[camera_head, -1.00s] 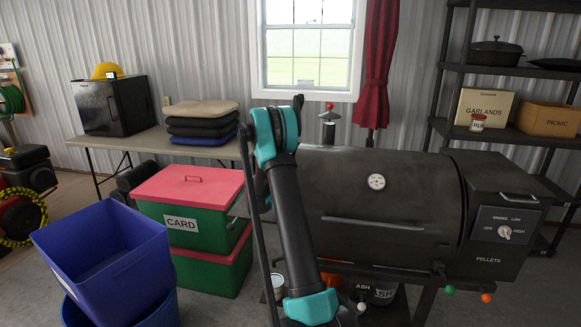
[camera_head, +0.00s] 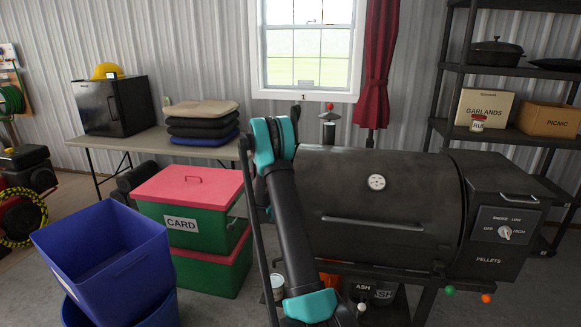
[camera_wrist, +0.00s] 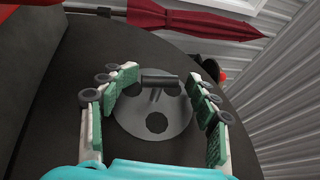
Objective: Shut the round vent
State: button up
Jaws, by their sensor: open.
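The round vent (camera_wrist: 133,116) shows in the wrist view as a grey disc on the dark, rounded end of the smoker (camera_head: 370,200). A round dark opening shows low on the disc, with darker openings near its top. A short dark bar-like tab (camera_wrist: 160,78) sits at the disc's upper edge. My gripper (camera_wrist: 160,87) is open, its green-padded fingers on either side of the disc and tab in the picture. I cannot tell whether a finger touches the vent.
A chimney with a red knob (camera_head: 329,106) stands behind the smoker. Left of my arm are stacked green boxes with a red lid (camera_head: 190,182) and a blue bin (camera_head: 105,250). A table with cushions (camera_head: 203,122) stands behind.

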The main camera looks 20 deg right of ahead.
jog(key=v, duration=1.2)
